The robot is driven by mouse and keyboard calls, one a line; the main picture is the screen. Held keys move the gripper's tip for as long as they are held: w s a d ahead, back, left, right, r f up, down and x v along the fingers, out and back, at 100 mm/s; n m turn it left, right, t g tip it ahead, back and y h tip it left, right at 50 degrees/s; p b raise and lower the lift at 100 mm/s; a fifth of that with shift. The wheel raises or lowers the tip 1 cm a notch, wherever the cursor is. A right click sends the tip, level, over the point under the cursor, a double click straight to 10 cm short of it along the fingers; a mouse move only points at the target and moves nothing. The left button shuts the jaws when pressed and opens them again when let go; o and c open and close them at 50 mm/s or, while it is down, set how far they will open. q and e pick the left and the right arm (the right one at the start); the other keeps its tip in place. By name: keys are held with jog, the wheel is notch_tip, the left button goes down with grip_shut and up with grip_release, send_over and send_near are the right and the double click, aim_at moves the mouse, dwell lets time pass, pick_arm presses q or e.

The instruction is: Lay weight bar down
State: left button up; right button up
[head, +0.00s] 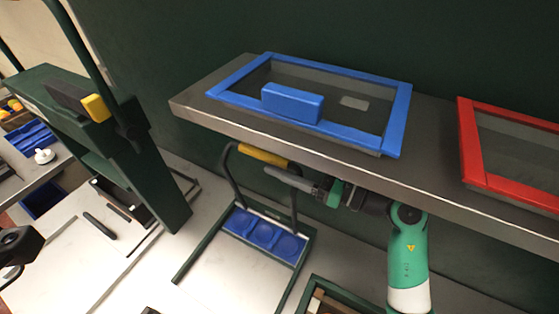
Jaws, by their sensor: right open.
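A dark U-shaped bar with a yellow grip (263,155), which looks like the weight bar, stands raised over a green frame. The frame holds a blue tray (264,236) with round hollows. My right gripper (268,172) reaches in from the right, just below the shelf edge. Its fingers point left, close under the yellow grip. The gripper is open, and whether a finger touches the bar cannot be told.
A grey shelf (190,104) overhangs my right arm, bearing a blue-framed tray (397,121) and a red-framed tray (470,146). A tall green stand (165,185) is at left. A green-edged box (318,282) is at the bottom. The pale surface left of the frame is partly clear.

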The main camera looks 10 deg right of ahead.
jog(key=shift+w+a, duration=0.45)
jog(key=shift+a, duration=0.1)
jog(key=shift+c, duration=0.4)
jog(key=shift+f, duration=0.1)
grip_shut()
